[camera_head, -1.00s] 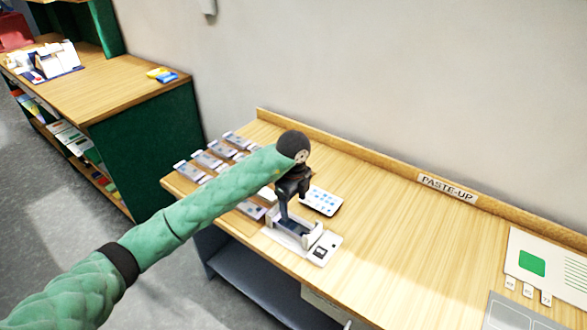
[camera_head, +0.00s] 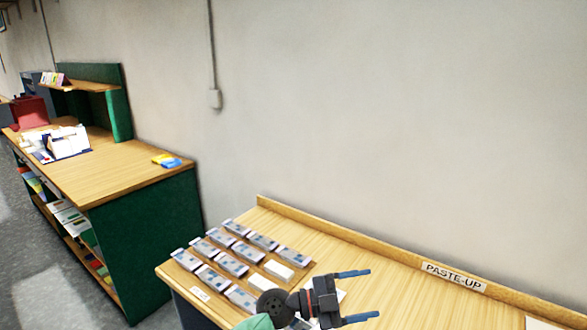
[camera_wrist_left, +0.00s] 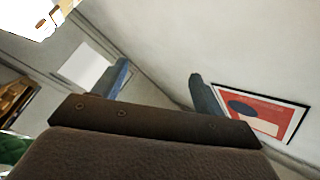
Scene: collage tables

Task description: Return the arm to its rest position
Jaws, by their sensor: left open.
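My left gripper (camera_head: 354,296) comes in at the bottom of the head view, above the paste-up table (camera_head: 390,271). Its two blue fingers are spread apart with nothing between them, and they point to the right. Part of the green left arm (camera_head: 258,322) shows at the bottom edge. My right gripper is in neither view.
Rows of small grey packets (camera_head: 228,259) lie at the table's left end, next to my gripper. A PASTE-UP label (camera_head: 454,277) is on the back ledge. A green-sided counter (camera_head: 148,235) stands left. A framed red poster (camera_wrist_left: 262,112) hangs on the wall.

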